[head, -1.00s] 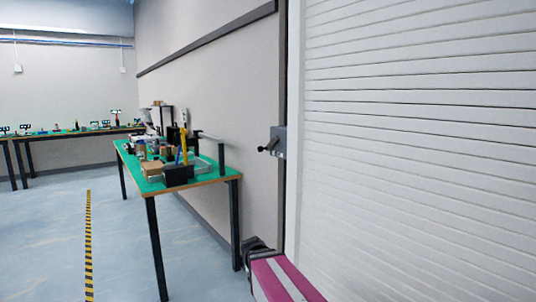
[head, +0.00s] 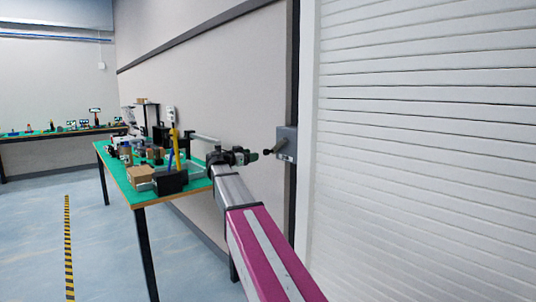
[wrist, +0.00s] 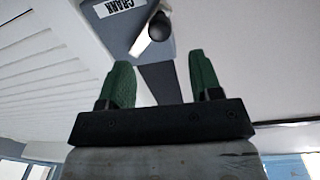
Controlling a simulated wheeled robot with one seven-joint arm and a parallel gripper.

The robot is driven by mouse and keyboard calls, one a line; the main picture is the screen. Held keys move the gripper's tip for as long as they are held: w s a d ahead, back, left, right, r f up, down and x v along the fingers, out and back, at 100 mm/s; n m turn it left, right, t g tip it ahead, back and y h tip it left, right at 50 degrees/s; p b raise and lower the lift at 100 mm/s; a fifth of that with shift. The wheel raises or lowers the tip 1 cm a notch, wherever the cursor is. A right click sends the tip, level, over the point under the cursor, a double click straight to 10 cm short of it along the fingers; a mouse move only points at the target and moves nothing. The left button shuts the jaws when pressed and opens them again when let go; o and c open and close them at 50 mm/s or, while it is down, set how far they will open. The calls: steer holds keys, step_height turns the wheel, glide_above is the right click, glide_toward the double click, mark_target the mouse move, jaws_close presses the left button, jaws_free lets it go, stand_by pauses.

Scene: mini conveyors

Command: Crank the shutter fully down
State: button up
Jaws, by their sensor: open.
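The white slatted shutter (head: 425,140) fills the right of the head view; its lower edge is out of frame. It also shows at the left of the wrist view (wrist: 50,55). The grey crank box (head: 288,142) is on the dark post beside it, with a crank handle ending in a dark knob (head: 267,152). In the wrist view the box (wrist: 112,25) bears a "CRANK" label, and the round knob (wrist: 160,26) lies ahead of the fingers. My gripper (head: 250,156) has green fingers, spread open and empty, just left of the knob. In the wrist view my gripper (wrist: 160,85) points towards the knob, apart from it.
A green-topped workbench (head: 130,180) with several tools and boxes stands along the wall to the left, close to my arm. Another bench (head: 60,132) is at the back left. The floor by the striped yellow-black line (head: 68,240) is clear.

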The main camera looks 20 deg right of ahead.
mark_target(264, 153)
steer(key=x, duration=1)
steer(key=shift+w+d, duration=0.1)
steer(key=shift+d, duration=0.05)
steer(key=shift+c, duration=0.3)
jaws_close()
